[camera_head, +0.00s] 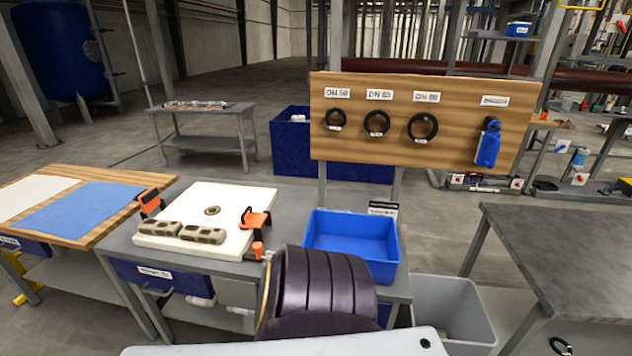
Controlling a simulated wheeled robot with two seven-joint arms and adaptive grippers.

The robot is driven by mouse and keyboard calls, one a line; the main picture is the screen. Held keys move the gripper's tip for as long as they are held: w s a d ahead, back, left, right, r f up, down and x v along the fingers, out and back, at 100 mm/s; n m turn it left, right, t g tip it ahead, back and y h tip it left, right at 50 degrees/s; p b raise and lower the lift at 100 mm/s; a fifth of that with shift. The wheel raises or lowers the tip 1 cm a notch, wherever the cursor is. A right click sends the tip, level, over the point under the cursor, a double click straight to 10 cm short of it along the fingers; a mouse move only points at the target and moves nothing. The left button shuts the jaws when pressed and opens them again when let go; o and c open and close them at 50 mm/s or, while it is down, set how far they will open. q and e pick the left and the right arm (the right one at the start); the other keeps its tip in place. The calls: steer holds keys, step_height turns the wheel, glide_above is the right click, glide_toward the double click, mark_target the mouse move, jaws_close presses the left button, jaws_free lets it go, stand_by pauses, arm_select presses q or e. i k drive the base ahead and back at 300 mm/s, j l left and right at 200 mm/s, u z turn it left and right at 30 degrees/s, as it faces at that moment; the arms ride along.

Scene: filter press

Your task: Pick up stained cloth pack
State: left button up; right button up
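Two short brown, pale-blotched bundles, which look like the stained cloth pack, lie end to end on a white square plate (230,197). The left bundle (160,228) and the right bundle (203,234) are along the plate's front edge; I cannot tell whether they are joined. The plate lies on a grey table and has a round hole in its middle. An orange clamp (149,201) sits at its left edge and another orange clamp (256,221) at its right. Neither of my grippers shows in the head view, and nothing is seen touching the bundles.
A blue open bin (350,243) stands right of the plate. A grey bin (452,308) is lower right, beside a bare dark table (570,254). A wooden board (420,150) with rings and a blue tool rises behind. A blue cloth (82,208) lies on the left table.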

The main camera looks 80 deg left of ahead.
mark_target(164, 227)
steer(key=j+u, duration=0.1)
steer(key=u, duration=3.9)
steer(key=i+j, duration=0.05)
